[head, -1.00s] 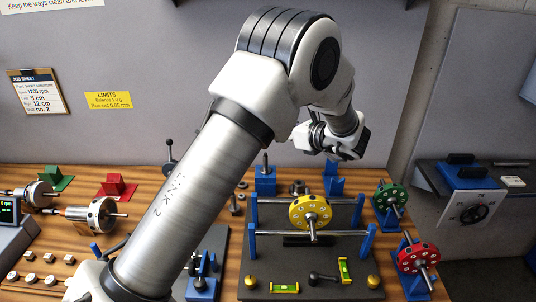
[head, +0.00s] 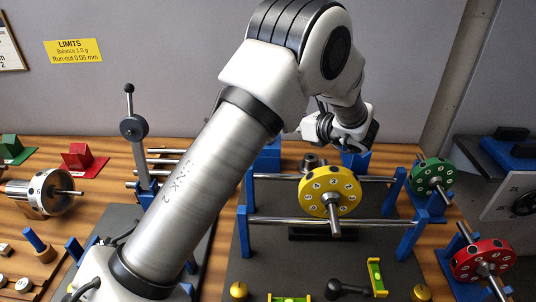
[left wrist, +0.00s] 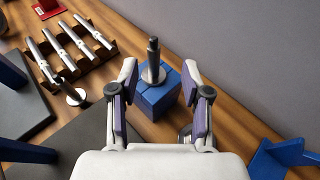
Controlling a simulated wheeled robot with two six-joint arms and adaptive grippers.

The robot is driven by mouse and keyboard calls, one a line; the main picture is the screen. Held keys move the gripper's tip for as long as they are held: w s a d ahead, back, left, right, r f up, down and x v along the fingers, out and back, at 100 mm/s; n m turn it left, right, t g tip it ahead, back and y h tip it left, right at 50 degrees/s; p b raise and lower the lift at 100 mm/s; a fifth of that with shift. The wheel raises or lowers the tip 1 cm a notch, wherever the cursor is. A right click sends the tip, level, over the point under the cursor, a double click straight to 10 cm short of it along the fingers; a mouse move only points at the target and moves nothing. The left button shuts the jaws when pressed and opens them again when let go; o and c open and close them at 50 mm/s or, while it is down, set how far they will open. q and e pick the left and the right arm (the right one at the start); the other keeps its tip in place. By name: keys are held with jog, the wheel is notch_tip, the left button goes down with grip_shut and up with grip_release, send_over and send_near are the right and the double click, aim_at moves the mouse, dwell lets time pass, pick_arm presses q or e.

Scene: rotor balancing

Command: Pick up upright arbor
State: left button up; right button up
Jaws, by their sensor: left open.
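The upright arbor (left wrist: 153,62) is a dark metal spindle with a round flange, standing upright on a blue block (left wrist: 157,97) in the left wrist view. In the head view the blue block (head: 268,157) shows partly, and the arbor is hidden behind my arm. My left gripper (left wrist: 160,72) is open, with its fingers apart on either side of the view of the arbor, and nothing is held. In the head view my left gripper (head: 312,128) is near the back of the bench, right of the block. My right gripper is not in view.
A stand with rails carries a yellow disc (head: 330,191) in front. Green (head: 432,176) and red (head: 482,260) discs stand at the right. A rack of metal rods (left wrist: 72,45) lies left of the arbor. The grey wall (head: 180,80) rises close behind.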

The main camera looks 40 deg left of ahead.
pick_arm(q)
jog(key=p+x, duration=0.1)
jog(key=x, duration=0.4)
jog(key=s+f+p+x, duration=0.1)
jog(key=x, duration=0.1)
jog(key=shift+w+a+f+p, duration=0.1)
jog(key=shift+a+f+p, duration=0.05)
jog(key=shift+p, duration=0.15)
jog(key=shift+a+f, duration=0.2)
jog(key=shift+a, duration=0.05)
jog(key=shift+d, duration=0.1)
grip_shut()
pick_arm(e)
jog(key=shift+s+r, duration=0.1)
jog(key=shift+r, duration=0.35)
